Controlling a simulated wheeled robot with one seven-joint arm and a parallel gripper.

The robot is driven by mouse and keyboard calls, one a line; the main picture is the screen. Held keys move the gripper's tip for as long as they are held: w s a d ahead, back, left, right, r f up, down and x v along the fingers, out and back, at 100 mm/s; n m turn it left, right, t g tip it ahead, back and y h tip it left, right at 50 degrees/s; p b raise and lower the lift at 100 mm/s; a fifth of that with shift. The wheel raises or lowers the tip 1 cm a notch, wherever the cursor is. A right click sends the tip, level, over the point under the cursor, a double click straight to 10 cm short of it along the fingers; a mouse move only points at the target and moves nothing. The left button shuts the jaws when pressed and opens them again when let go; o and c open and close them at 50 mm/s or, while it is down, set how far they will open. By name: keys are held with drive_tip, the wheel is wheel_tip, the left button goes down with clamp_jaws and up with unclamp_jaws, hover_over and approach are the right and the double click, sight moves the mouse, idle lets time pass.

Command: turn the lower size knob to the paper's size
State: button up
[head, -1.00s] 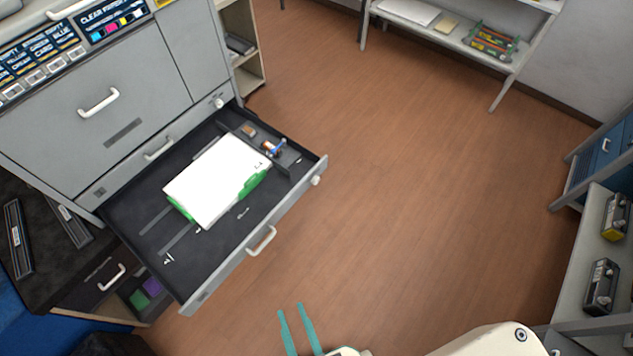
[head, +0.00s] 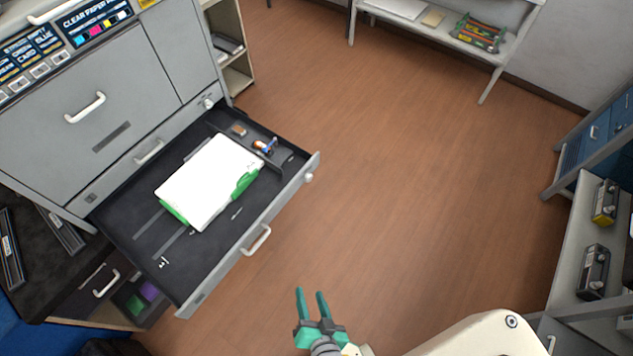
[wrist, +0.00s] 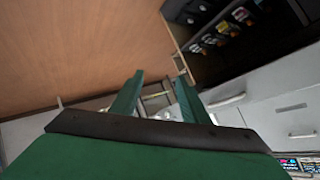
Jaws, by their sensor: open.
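The lower size knob (head: 309,177) is a small pale knob at the right end of the pulled-out lower drawer's front; its setting is too small to read. The upper knob (head: 208,103) sits on the closed drawer front above. A stack of white paper in green wrapping (head: 208,182) lies in the open drawer (head: 140,262); no size is readable on it. My gripper (head: 310,292) has teal fingers, is open and empty, and is in front of the drawer, apart from the knob. Its fingers (wrist: 160,76) also show in the wrist view.
The drawer has a white handle (head: 256,240) on its front. A small brown and blue part (head: 264,146) lies in its far compartment. A shelf with cartridges (head: 594,271) stands at the right, another shelf (head: 440,26) at the back. The brown floor (head: 420,170) between is clear.

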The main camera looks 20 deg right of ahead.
drive_tip(key=w+d+f+m+g, duration=0.1)
drive_tip(key=w+d+f+m, duration=0.1)
drive_tip(key=w+f+m, duration=0.3)
drive_tip(key=m+t+y, duration=0.6)
drive_tip(key=m+y, duration=0.4)
approach(310, 179)
drive_tip(key=shift+n, duration=0.3)
drive_tip(key=x, duration=0.7)
drive_tip(key=shift+w, duration=0.25)
clamp_jaws()
